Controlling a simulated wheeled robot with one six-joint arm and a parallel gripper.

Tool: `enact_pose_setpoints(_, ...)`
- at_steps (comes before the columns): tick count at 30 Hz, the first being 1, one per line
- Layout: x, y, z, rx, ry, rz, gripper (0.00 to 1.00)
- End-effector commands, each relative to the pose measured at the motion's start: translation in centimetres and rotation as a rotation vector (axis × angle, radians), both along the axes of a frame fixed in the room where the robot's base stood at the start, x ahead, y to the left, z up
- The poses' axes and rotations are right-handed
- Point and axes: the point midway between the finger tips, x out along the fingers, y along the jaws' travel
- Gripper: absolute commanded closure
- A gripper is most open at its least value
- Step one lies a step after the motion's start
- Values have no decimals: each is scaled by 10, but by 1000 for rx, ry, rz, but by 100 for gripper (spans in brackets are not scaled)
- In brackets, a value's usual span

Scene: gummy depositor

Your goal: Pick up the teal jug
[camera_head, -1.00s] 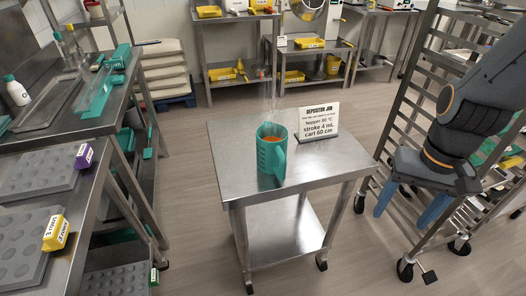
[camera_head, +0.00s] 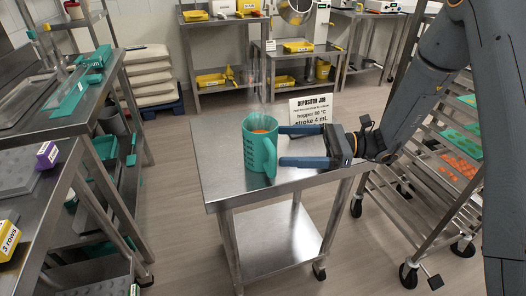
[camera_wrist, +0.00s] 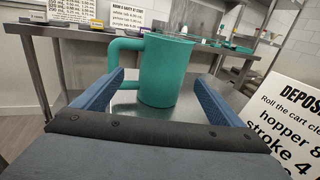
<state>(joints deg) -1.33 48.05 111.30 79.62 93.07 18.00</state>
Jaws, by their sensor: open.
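The teal jug (camera_head: 260,147) stands upright on the steel cart (camera_head: 215,190), with orange liquid inside and steam above it. Its handle faces toward the right front in the head view. My gripper (camera_head: 281,146) is open and level, to the right of the jug, with its blue fingertips close to the jug's side. In the wrist view the jug (camera_wrist: 166,70) is ahead between the two open fingers, its handle to the left near the left finger. I cannot tell whether a finger touches the handle.
A sign (camera_head: 311,112) stands on the cart behind the gripper; it also shows close on the right in the wrist view (camera_wrist: 290,115). A wheeled rack (camera_head: 440,170) stands to the right. A steel bench (camera_head: 60,150) with moulds is on the left.

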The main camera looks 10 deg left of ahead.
Motion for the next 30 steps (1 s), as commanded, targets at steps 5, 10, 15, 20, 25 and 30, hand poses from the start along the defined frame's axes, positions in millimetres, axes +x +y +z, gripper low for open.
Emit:
enact_pose_setpoints(5, 1, 18, 9, 16, 32, -39, 9)
enact_pose_setpoints(10, 0, 27, 8, 9, 41, -52, 9)
enact_pose_setpoints(15, -3, 41, 8, 6, 43, -53, 9)
enact_pose_setpoints(20, -5, 55, 8, 6, 43, -53, 9)
enact_pose_setpoints(25, -8, 70, 10, 6, 43, -52, 9)
enact_pose_setpoints(30, -12, 95, 11, 5, 41, -51, 9)
